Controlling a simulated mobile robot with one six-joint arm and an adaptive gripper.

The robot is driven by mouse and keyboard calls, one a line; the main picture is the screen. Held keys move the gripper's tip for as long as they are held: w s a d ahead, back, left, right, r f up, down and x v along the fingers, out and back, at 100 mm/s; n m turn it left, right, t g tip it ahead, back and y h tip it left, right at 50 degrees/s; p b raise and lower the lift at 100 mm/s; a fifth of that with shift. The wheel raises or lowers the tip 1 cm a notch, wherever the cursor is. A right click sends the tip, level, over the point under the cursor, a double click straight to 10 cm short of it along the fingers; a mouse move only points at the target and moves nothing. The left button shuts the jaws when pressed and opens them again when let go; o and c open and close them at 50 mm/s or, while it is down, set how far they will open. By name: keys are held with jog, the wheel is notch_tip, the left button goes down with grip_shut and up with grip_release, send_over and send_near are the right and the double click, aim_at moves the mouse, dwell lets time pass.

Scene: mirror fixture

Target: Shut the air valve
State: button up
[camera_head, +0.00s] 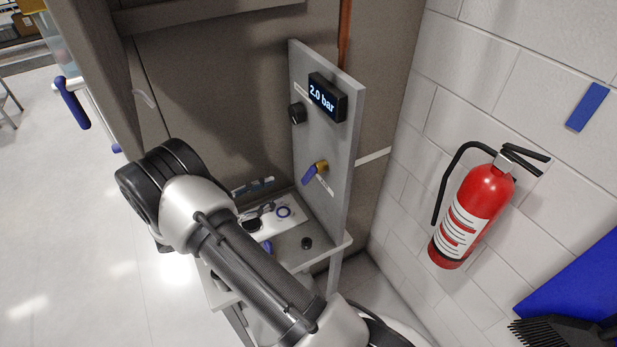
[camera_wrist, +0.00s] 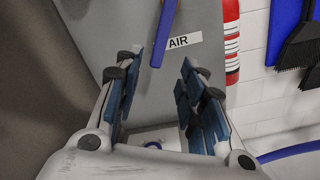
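The air valve (camera_head: 321,166) sits on an upright grey panel (camera_head: 322,225). It has a brass body and a blue lever (camera_head: 309,174) that slants down to the left. In the wrist view the lever (camera_wrist: 165,32) hangs down from the top edge, just left of a label reading AIR (camera_wrist: 183,41); the brass body is out of that view. My gripper (camera_wrist: 162,68) is open and empty, its blue-padded fingers apart. The lever's lower end appears just above the gap between the fingertips. The gripper cannot be made out in the head view.
A display (camera_head: 327,97) on the panel reads 2.0 bar, with a black knob (camera_head: 297,113) beside it. A small bench (camera_head: 322,251) with tools and small parts lies below. A red fire extinguisher (camera_head: 472,215) hangs on the wall at right.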

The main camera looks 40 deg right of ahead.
aim_at(304, 180)
jog(key=x, duration=1.1)
jog(key=shift+d, duration=0.35)
jog(key=shift+c, duration=0.2)
grip_shut()
